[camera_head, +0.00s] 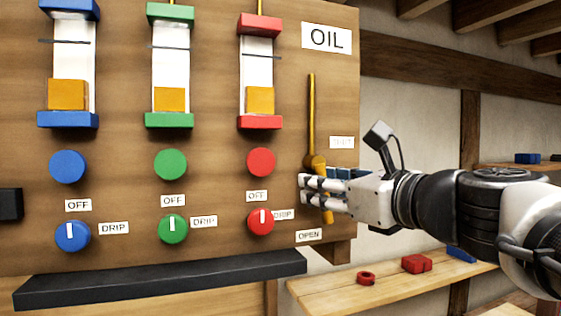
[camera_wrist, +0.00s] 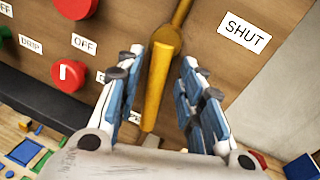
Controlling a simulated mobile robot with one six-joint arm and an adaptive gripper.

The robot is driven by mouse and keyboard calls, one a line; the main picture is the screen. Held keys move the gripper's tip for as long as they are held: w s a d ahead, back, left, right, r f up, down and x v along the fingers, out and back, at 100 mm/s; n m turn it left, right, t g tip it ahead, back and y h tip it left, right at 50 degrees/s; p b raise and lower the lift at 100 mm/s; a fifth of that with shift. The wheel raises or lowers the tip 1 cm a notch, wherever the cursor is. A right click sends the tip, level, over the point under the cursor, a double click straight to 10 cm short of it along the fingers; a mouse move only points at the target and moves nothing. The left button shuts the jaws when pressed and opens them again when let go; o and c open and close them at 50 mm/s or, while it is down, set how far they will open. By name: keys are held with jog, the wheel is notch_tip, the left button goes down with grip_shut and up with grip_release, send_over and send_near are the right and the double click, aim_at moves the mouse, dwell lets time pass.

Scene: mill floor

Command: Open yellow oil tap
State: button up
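The yellow oil tap (camera_head: 314,161) is on the right part of the brown board, below a thin yellow pipe. Its handle (camera_wrist: 158,85) hangs down, tilted slightly, its lower end (camera_head: 328,218) near the OPEN label (camera_head: 309,236). The SHUT label (camera_wrist: 244,33) is to the right of the tap in the wrist view. My gripper (camera_head: 306,190) is at the handle, coming from the right. In the wrist view its fingers (camera_wrist: 162,62) are apart, one on each side of the handle, with visible gaps. In the head view the fingers hide the handle's middle.
Blue (camera_head: 72,236), green (camera_head: 172,229) and red (camera_head: 261,221) knobs stand left of the tap on the board. A dark ledge (camera_head: 160,279) runs along its lower edge. A wooden bench (camera_head: 400,288) with loose parts is below right.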

aim_at(311, 143)
notch_tip(311, 143, up, 7)
dwell(0.3)
jog(key=shift+s, duration=0.1)
